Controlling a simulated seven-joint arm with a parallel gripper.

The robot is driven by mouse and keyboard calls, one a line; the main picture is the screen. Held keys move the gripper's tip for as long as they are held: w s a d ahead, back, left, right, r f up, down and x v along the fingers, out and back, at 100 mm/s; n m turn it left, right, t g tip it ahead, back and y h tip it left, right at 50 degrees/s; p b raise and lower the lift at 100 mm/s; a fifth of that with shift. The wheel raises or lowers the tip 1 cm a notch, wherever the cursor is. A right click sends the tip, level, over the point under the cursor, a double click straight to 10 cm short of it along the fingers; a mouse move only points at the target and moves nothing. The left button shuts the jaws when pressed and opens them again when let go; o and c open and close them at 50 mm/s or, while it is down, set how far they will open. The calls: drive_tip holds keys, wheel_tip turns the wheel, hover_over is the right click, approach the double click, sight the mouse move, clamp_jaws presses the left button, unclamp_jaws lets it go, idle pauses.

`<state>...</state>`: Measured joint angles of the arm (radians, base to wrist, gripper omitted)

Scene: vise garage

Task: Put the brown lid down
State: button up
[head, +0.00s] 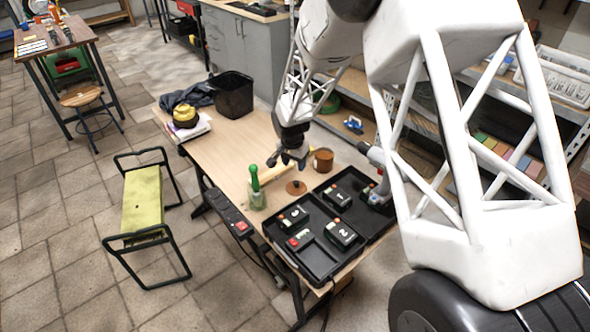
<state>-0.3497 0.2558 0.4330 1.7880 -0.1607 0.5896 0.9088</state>
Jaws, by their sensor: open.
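The brown lid (296,188) is a small round disc with a knob, lying on the wooden workbench (224,133) just behind the black tray. A brown pot (323,161) stands a little behind and to the right of it, apart from the lid. My gripper (293,160) is open and empty. In the picture it is just above the lid and left of the pot; its exact height over the bench is hard to tell.
A jar with a green-handled tool (255,191) stands left of the lid. The black tray (318,275) holds several numbered dark boxes. A black bin (232,94), a dark cloth and a yellow-black round item (185,115) are at the back left. Bench between is mostly clear.

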drive_tip(key=shift+r, duration=0.6)
idle(0.5)
drive_tip(key=s+d+r+n, duration=0.1)
drive_tip(key=s+d+r, duration=0.7)
drive_tip(key=r, duration=0.3)
drive_tip(key=s+d+r+n, duration=0.1)
drive_tip(key=s+d+r, duration=0.75)
drive_tip(key=r, duration=0.25)
drive_tip(key=s+d+r+n, duration=0.1)
drive_tip(key=s+d+r, duration=0.2)
drive_tip(key=s, duration=1)
drive_tip(key=s+d+r+n+t, duration=0.1)
drive_tip(key=s+d+r, duration=0.2)
drive_tip(key=s, duration=1.1)
drive_tip(key=d, duration=0.3)
drive_tip(key=shift+s+r+n, duration=0.15)
drive_tip(key=shift+s+n, duration=0.05)
drive_tip(key=shift+n, duration=0.2)
